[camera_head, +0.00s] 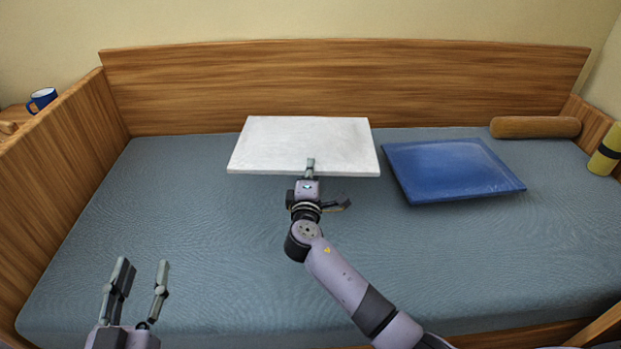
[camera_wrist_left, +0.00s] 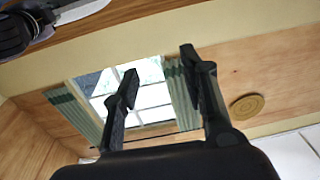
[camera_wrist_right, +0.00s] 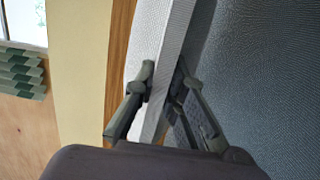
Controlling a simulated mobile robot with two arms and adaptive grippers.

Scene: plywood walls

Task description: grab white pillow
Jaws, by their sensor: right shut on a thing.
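The white pillow (camera_head: 300,140) is a flat, slab-like white rectangle over the middle of the bed in the head view. My right gripper (camera_head: 310,166) is at its front edge. In the right wrist view the fingers of my right gripper (camera_wrist_right: 160,80) are shut on the edge of the white pillow (camera_wrist_right: 165,45), one finger on each face. Whether the pillow is clear of the mattress is hard to tell. My left gripper (camera_head: 138,275) is open and empty over the front left of the bed; its spread fingers also show in the left wrist view (camera_wrist_left: 160,80).
A blue pillow (camera_head: 450,168) lies right of the white one. A brown bolster (camera_head: 535,127) and a yellow cylinder (camera_head: 606,150) are at the far right. The bed (camera_head: 200,235) has a wooden back and side boards. A blue mug (camera_head: 42,99) stands beyond the left board.

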